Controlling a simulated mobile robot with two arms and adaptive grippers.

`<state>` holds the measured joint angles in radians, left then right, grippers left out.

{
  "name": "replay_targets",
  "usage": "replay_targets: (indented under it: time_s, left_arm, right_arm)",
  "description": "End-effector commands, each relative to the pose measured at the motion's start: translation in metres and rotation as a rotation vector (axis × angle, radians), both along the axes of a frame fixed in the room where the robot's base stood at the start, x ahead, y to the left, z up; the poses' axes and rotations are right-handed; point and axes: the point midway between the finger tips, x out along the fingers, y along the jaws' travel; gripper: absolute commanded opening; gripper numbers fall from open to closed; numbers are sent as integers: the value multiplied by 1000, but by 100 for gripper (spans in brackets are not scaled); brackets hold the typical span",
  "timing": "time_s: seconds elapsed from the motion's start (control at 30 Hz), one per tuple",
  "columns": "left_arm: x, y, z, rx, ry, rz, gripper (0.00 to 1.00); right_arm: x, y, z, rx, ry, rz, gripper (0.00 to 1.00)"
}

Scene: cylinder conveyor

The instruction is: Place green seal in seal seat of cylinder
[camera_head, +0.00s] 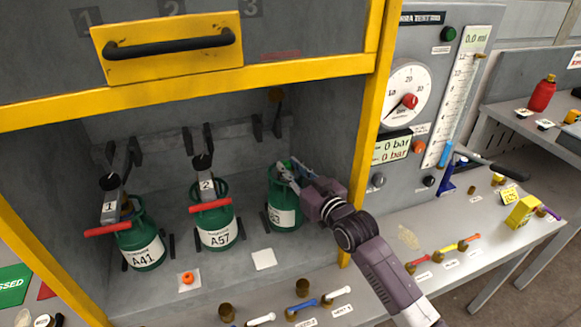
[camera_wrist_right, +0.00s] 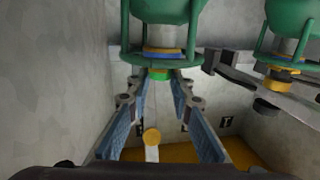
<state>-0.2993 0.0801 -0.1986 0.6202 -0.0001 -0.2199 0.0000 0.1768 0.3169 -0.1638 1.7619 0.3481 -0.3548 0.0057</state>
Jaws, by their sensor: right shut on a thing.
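The third green cylinder (camera_head: 284,208) stands upright at the right inside the cabinet, its label partly covered by my arm. My right gripper (camera_head: 288,172) reaches in from the right and is at the top of this cylinder. In the right wrist view the gripper (camera_wrist_right: 159,84) has its fingers closed in around the small green seal (camera_wrist_right: 160,74). The seal is right at the cylinder's neck, next to a blue and yellow ring (camera_wrist_right: 163,53). I cannot tell whether the seal touches the seat. My left gripper is not in view.
Cylinders A41 (camera_head: 142,246) and A57 (camera_head: 215,227) stand to the left under clamps with red handles. An orange seal (camera_head: 188,278) lies on a white square, and another white square (camera_head: 263,259) is bare. A yellow post (camera_head: 366,150) bounds the opening on the right.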

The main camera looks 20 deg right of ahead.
Motion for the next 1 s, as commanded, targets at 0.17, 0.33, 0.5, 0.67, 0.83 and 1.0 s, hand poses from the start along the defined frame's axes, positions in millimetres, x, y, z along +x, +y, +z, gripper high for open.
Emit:
replay_targets:
  time_s: [0.17, 0.33, 0.5, 0.67, 0.83, 1.0]
  left_arm:
    - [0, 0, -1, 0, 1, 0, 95]
    - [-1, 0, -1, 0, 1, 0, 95]
    - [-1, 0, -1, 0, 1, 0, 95]
    - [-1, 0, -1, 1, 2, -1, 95]
    - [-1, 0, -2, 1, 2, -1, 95]
    - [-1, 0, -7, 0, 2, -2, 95]
  right_arm:
    - [0, 0, 0, 0, -1, 0, 11]
    - [0, 0, -1, 0, -1, 1, 29]
    - [0, 0, -1, 0, 0, 1, 38]
    - [0, 0, -1, 0, -1, 0, 38]
    - [-7, -1, 1, 0, -1, 1, 38]
    - [-33, -7, 1, -2, 0, 1, 38]
